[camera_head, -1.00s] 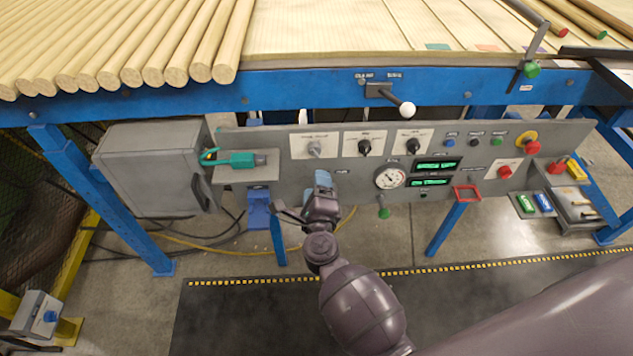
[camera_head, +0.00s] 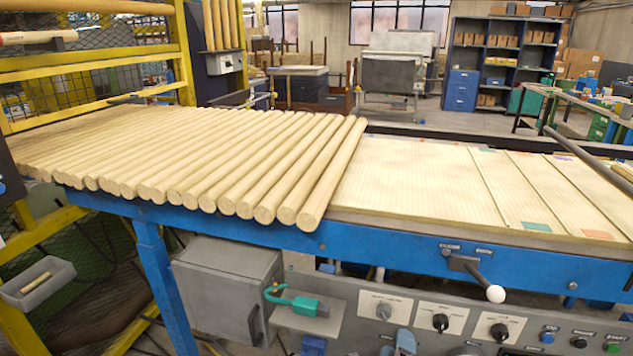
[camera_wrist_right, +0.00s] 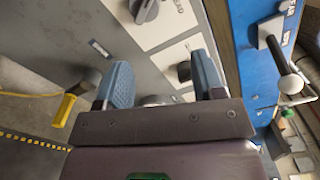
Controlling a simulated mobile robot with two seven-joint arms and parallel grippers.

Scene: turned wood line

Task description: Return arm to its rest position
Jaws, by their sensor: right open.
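My right gripper (camera_head: 400,342) shows only as a small piece with blue fingers at the bottom edge of the head view, in front of the grey control panel (camera_head: 345,300). In the right wrist view the same gripper (camera_wrist_right: 163,78) is open, its two blue fingers apart with nothing held between them. Grey panel and a black knob show beyond the fingers. The rest of my right arm is mostly below the head view. My left gripper is in neither view.
Round wooden rods (camera_head: 215,165) lie on the blue-framed table, beside flat boards (camera_head: 440,185). A lever with a white ball (camera_head: 495,293) sticks out from the blue rail. A grey box (camera_head: 228,285) and a green plug (camera_head: 305,306) are left of the panel knobs.

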